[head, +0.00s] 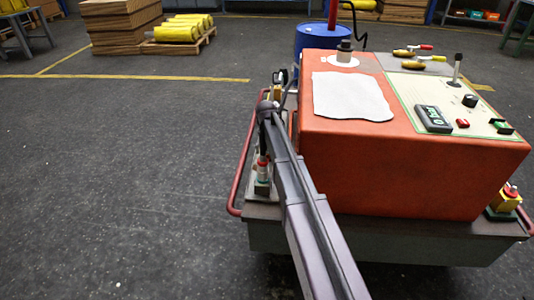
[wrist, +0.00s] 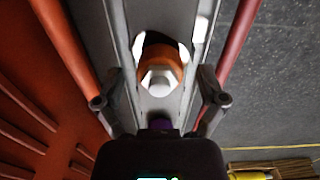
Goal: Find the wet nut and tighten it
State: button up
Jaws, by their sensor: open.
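In the wrist view a pale, shiny hex nut (wrist: 158,82) sits in an orange round fitting (wrist: 160,52) between two grey metal rails. I cannot tell whether the nut is wet. My gripper (wrist: 159,100) is open, with one finger on each side of the nut and visible gaps between. Nothing is held. In the head view my arm reaches to the left side of the orange machine (head: 400,160); the gripper end and the nut are hard to make out there.
A red rail (wrist: 238,50) runs close to the right finger, and an orange pipe (wrist: 65,45) to the left one. Tools, a white cloth (head: 350,97) and a control box (head: 433,118) lie on the machine. A blue drum (head: 310,38) stands behind.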

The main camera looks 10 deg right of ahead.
jog(key=c, duration=1.1)
jog(key=shift+c, duration=0.2)
jog(key=shift+m, duration=0.3)
jog(key=shift+d+m, duration=0.1)
jog(key=shift+m, duration=2.6)
jog(key=o, duration=1.1)
jog(key=shift+o, duration=0.2)
